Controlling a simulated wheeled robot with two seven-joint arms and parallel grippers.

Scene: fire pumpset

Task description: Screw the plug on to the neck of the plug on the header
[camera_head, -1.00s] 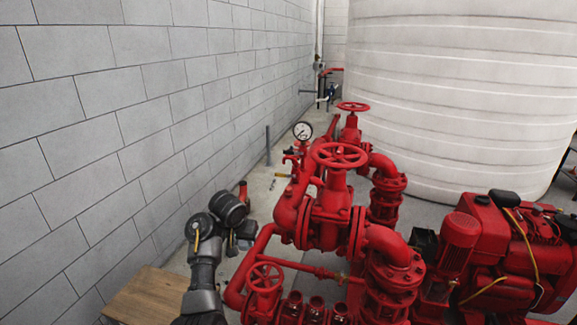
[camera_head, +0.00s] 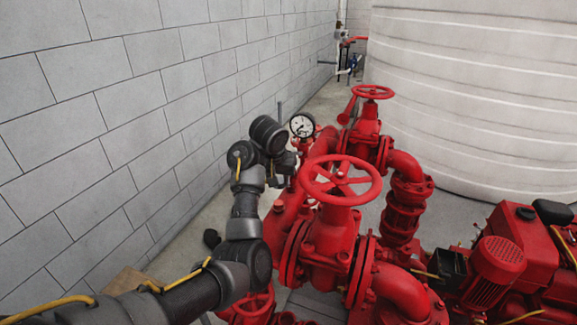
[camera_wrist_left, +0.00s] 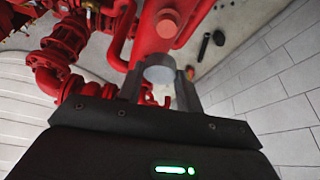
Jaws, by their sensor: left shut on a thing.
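My left gripper (camera_head: 287,165) is in the air over the red pipework, left of the pressure gauge. In the left wrist view its two fingers (camera_wrist_left: 160,92) are shut on a small round grey piece, which I take to be the plug (camera_wrist_left: 160,70). In the head view the held piece is too small and covered to make out. The red header pipe (camera_wrist_left: 152,45) runs behind the fingers. A round raised red fitting (camera_wrist_left: 167,28) on it, possibly the neck, appears just beyond the held piece. Whether they touch cannot be told. My right gripper is not in view.
The pressure gauge (camera_head: 302,125) is close to the right of my gripper. A large red handwheel (camera_head: 341,180) and valves stand nearby. A grey block wall (camera_head: 120,120) bounds the left. A wooden box (camera_head: 123,283) is low left. Dark items (camera_wrist_left: 204,46) lie on the floor.

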